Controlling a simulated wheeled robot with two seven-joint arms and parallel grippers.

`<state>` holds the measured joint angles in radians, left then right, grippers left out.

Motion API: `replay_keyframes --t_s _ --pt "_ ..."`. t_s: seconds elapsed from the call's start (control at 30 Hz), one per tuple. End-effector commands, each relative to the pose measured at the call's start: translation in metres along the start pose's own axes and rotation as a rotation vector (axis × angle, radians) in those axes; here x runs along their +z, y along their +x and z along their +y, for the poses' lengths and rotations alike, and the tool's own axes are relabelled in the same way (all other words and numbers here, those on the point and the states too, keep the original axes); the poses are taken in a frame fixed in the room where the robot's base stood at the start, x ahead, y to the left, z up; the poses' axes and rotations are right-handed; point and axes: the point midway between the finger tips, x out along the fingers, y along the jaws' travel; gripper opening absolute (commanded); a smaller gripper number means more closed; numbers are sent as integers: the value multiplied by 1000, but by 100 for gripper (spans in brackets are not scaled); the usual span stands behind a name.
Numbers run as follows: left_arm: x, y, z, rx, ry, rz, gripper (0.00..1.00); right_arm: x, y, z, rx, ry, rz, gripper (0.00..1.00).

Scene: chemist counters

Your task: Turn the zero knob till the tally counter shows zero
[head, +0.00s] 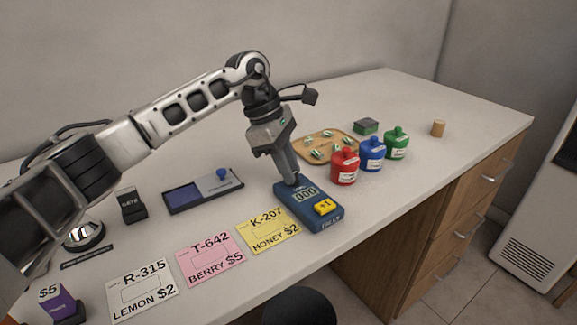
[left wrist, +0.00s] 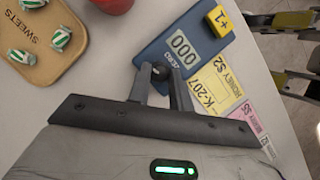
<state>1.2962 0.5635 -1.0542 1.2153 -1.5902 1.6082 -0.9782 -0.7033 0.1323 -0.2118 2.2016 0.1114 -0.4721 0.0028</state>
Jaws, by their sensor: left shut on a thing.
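The blue tally counter (head: 318,212) lies on the counter top, with a yellow +1 button (head: 324,207) at its near end. Its display (head: 306,194) reads 000, and the display (left wrist: 181,48) in the left wrist view also reads 000. My left gripper (head: 294,181) points down at the counter's far end. In the left wrist view, my left gripper's fingertips (left wrist: 160,77) are closed on the small dark zero knob (left wrist: 159,70), beside the display. In the head view the fingers hide the knob. My right gripper is not in view.
Yellow K-207 (head: 269,230), pink T-642 (head: 211,259) and white R-315 (head: 143,290) cards lie left of the counter. Red (head: 344,167), blue (head: 371,154) and green (head: 396,143) jars stand to its right. A sweets tray (head: 309,158) lies behind.

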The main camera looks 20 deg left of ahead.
Motion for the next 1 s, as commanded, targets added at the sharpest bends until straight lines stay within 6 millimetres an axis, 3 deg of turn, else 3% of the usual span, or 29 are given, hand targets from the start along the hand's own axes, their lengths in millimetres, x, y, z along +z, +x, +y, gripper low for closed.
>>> replay_keyframes --t_s 0.4,0.9,0.93,1.0 --pt "1 -2 2 -59 154 0 0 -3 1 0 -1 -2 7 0" --pt "1 -2 2 -64 168 1 0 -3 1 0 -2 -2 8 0" --pt "1 -2 2 -64 168 1 26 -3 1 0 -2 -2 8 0" --pt "0 -1 2 -65 167 1 42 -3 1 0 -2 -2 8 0"
